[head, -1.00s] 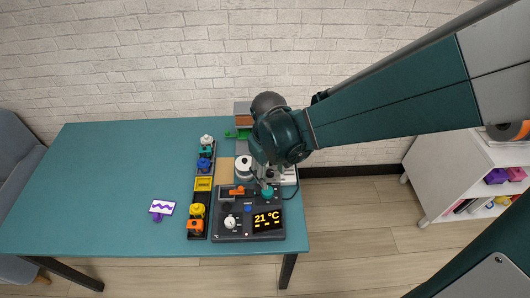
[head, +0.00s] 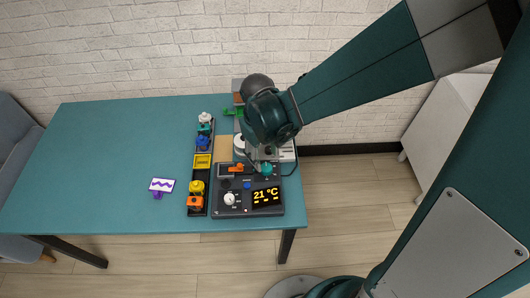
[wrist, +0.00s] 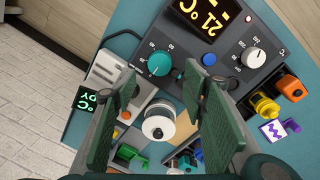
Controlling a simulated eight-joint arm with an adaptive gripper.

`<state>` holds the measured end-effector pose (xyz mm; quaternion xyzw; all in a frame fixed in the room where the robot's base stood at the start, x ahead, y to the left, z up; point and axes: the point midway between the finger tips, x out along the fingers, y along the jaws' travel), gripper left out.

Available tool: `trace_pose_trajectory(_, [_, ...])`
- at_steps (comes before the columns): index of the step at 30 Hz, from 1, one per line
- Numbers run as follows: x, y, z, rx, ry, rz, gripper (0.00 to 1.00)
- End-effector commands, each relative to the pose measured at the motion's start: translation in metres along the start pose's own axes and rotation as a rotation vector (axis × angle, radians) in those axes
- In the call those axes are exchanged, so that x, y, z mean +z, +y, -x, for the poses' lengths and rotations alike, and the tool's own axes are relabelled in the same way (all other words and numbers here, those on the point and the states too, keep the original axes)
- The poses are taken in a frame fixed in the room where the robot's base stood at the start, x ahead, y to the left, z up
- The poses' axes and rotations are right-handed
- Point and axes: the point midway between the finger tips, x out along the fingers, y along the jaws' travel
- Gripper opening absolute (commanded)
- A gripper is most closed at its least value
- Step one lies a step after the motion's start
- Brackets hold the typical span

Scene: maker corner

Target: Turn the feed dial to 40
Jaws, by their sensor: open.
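The dark control panel (head: 224,206) lies at the table's front right corner. It carries a teal dial (head: 267,170) at the back right and a white dial (head: 230,199) at the front left. In the wrist view the teal dial (wrist: 158,64) and white dial (wrist: 252,60) each sit within a printed scale. I cannot read which one is labelled feed. The panel's display (head: 266,196) reads 21 °C. My gripper (wrist: 168,84) is open and empty, its two green pads apart. It points down over the panel's back edge near the teal dial, not visibly gripping it.
A blue button (wrist: 209,59) sits between the dials, and an orange switch (head: 236,168) is at the panel's back left. A white spool (wrist: 158,124) stands behind the panel. A black tray (head: 198,211) of coloured parts lies to the left. The table's left side is clear.

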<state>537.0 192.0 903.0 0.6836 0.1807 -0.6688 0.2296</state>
Motion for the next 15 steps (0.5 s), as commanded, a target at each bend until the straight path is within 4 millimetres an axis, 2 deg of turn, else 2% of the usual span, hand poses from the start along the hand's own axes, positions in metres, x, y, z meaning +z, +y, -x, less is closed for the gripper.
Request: trace_pose_trajectory(15, [0.0, 0.0, -0.05, 0.0, 0.0, 0.0, 0.43])
